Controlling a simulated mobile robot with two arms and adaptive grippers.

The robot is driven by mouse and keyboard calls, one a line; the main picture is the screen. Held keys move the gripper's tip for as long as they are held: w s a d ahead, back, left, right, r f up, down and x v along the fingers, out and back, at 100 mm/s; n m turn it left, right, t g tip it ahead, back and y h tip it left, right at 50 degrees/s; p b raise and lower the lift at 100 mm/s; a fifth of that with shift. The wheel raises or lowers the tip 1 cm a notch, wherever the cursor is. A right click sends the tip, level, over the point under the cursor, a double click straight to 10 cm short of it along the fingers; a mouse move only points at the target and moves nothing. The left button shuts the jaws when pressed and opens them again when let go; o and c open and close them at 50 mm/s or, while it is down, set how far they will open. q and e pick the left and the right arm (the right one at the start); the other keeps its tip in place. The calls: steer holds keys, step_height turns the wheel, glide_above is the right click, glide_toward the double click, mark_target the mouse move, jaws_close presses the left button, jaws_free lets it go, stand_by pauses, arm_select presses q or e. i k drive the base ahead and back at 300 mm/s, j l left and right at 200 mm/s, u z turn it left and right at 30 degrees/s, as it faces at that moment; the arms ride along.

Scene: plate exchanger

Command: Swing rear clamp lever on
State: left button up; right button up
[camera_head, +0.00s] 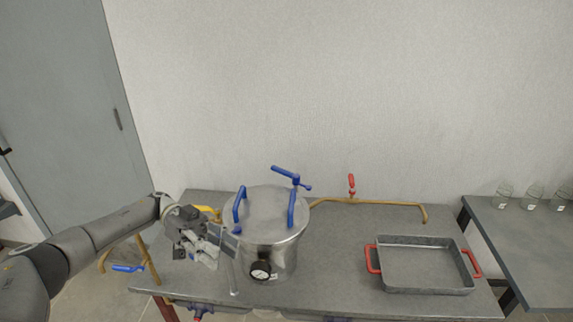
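A steel pot (273,258) with a lid (266,212) stands on the grey table. Two blue handles, a left one (239,204) and a right one (291,208), stand up from the lid. A blue clamp lever (284,172) is at the pot's rear rim, its long arm pointing up and to the left. My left gripper (222,246) is low at the pot's left side, well away from the rear lever. Its fingers are too small and overlapped to tell if they are open or hold anything. My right gripper is not in view.
A dark gauge (261,270) sticks out from the pot's front. A brass pipe (385,203) with a red valve handle (351,182) runs behind. A grey tray (425,289) with red handles lies at right. Glass jars (533,194) stand on a side table.

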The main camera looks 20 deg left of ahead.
mark_target(295, 177)
steer(key=i+j, duration=0.2)
steer(key=i, duration=0.3)
steer(key=i+j, duration=0.2)
steer(key=i, duration=0.35)
steer(key=i+j, duration=0.2)
steer(key=i, duration=0.3)
